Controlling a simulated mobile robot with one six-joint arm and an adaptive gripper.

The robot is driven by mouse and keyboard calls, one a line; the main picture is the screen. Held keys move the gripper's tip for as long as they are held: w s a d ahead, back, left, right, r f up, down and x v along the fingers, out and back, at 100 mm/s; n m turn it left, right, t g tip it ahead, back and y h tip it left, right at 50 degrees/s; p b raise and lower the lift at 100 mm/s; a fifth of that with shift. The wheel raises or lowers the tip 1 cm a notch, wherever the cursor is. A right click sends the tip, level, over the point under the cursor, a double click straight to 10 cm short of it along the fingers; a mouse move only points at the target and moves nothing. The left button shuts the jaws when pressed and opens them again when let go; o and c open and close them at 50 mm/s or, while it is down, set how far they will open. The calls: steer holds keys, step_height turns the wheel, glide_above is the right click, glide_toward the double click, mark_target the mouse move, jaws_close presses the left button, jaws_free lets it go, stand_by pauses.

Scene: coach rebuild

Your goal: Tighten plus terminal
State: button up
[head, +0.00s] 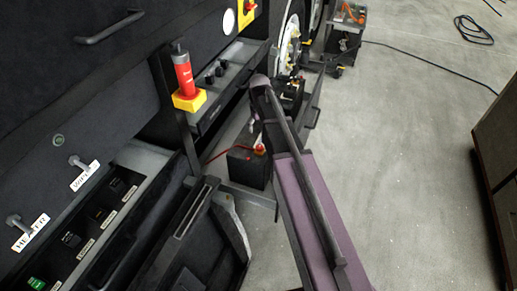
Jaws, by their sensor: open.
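The black battery box (247,169) stands low beside the coach, in the middle of the head view. A red cable (217,154) runs to its top from the left. A small orange-red part (260,150), which looks like the plus terminal, sits on top near the right side. My arm reaches up from the bottom right and bends down near the battery. My gripper (258,136) is small and dark there, just above the red part, and is open. Its fingertips are partly hidden, and I cannot tell whether they touch the terminal.
A red handle on a yellow base (186,84) stands up at the left. An open panel with switches (105,207) is at lower left. A wheel (290,45) and a tool cart (345,35) are behind. A cable crosses the mostly clear floor (420,130). A cabinet (497,140) is at right.

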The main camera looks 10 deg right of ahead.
mark_target(259, 146)
steer(key=shift+f+b, duration=4.85)
steer(key=shift+f, duration=0.25)
jaws_close()
steer(key=shift+a, duration=0.15)
